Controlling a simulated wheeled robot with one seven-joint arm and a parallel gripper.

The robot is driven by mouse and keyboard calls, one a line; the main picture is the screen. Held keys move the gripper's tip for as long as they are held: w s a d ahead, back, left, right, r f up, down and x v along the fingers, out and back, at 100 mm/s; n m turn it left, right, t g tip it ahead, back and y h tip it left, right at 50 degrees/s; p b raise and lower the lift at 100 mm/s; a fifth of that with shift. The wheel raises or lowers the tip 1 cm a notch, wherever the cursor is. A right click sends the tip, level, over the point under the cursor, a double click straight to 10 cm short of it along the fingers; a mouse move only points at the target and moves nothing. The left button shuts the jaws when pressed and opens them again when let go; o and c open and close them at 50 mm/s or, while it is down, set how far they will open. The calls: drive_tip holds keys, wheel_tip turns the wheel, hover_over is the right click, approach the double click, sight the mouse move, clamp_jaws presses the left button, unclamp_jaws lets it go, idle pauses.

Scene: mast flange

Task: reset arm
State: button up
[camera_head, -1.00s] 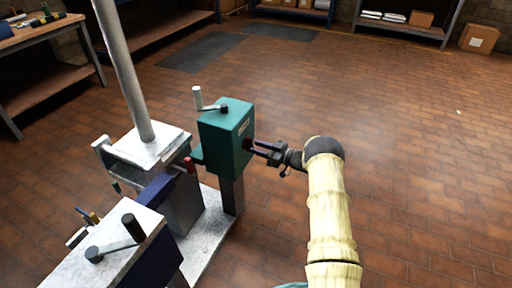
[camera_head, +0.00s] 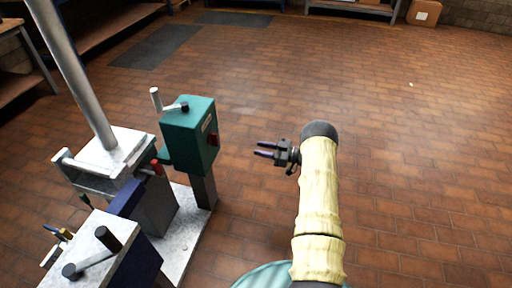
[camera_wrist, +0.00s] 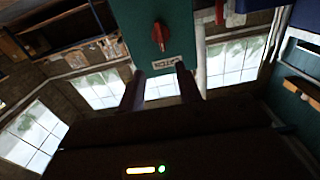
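My gripper (camera_head: 266,149) is open and empty in the head view. Its two dark fingers point left toward the teal box and stand apart from it, with bare floor showing between. In the wrist view the two fingers (camera_wrist: 160,92) are spread, with nothing between them. My arm reaches up from the bottom of the head view in pale, jointed covers. The teal box (camera_head: 188,138) stands on a dark post and has a crank on top. A red knob on its face shows at the top of the wrist view (camera_wrist: 160,34).
A mast (camera_head: 78,85) rises from a white flange block (camera_head: 115,152) left of the teal box. A nearer block with a black-handled crank (camera_head: 95,252) stands at bottom left. Shelves line the back. The tiled floor right of my arm is clear.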

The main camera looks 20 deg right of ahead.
idle(0.4)
drive_tip(key=w+a+r+m+t+h, duration=0.1)
drive_tip(key=w+r+m+t+h, duration=0.2)
drive_tip(key=w+r+h, duration=0.5)
drive_tip(key=s+a+r+m+g+h, duration=0.25)
drive_tip(key=s+r+m+h, duration=0.2)
drive_tip(key=r, duration=0.35)
drive_tip(key=s+a+r+m+g+h, duration=0.1)
drive_tip(key=s+a+g, duration=0.25)
drive_tip(key=s, duration=0.75)
drive_tip(key=s+a+m+g, duration=0.15)
drive_tip(key=s+a, duration=0.25)
drive_tip(key=s, duration=0.8)
drive_tip(key=s+a+r+m+g+h, duration=0.1)
drive_tip(key=s+a+g, duration=0.3)
drive_tip(key=s, duration=0.7)
wheel_tip(320, 180, up, 33)
drive_tip(key=p, duration=3.3)
drive_tip(key=shift+w, duration=0.2)
drive_tip(key=shift+t, duration=0.25)
